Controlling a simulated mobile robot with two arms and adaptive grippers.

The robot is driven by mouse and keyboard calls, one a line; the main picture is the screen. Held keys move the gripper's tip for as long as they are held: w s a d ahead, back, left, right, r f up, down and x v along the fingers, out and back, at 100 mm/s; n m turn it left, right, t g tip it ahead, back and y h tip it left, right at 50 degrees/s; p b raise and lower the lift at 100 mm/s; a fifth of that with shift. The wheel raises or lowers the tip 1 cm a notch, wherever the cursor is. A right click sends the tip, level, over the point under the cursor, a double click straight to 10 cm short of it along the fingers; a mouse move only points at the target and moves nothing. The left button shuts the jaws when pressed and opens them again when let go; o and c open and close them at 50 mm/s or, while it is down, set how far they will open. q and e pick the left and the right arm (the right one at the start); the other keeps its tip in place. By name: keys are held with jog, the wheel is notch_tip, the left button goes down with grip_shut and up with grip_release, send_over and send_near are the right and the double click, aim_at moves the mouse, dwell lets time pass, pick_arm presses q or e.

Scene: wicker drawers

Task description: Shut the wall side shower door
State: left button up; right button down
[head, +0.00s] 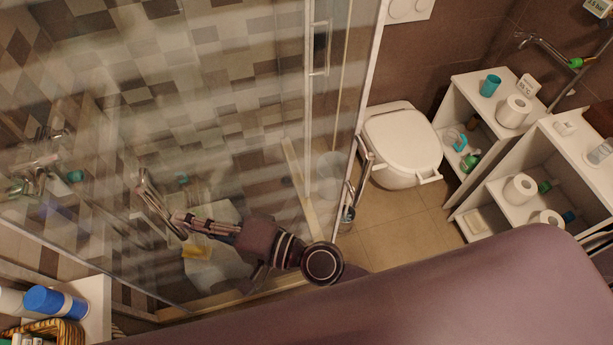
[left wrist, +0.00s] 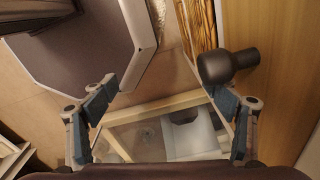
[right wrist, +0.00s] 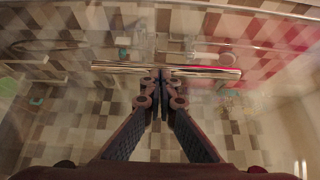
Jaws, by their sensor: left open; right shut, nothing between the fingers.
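The glass shower door (head: 90,215) fills the left of the head view, with a metal bar handle (head: 150,195) on it. In the right wrist view the handle (right wrist: 115,68) runs crosswise in front of my fingertips. My right gripper (head: 180,222) is shut and empty, with its tips at the bar's middle; I cannot tell whether they touch it. It also shows in the right wrist view (right wrist: 161,76). My left gripper (left wrist: 165,95) is open and empty in the left wrist view, away from the door handle. It is outside the head view.
Another glass panel with a handle (head: 320,48) stands farther back, and a further metal handle (head: 362,180) is by the toilet (head: 400,145). White shelves (head: 490,210) with paper rolls stand at right. A blue can (head: 55,302) is at lower left. Some tiled floor (head: 385,235) is clear.

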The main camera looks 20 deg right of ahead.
pick_arm(q)
jog(key=shift+w+d+r+p, duration=0.4)
jog(key=shift+w+d+r, duration=0.4)
jog(key=shift+w, duration=0.25)
pick_arm(e)
jog(key=a, duration=1.4)
jog(key=shift+a, duration=0.2)
pick_arm(q)
jog(key=shift+s, duration=0.3)
pick_arm(e)
jog(key=shift+s, duration=0.15)
jog(key=shift+d+f, duration=0.1)
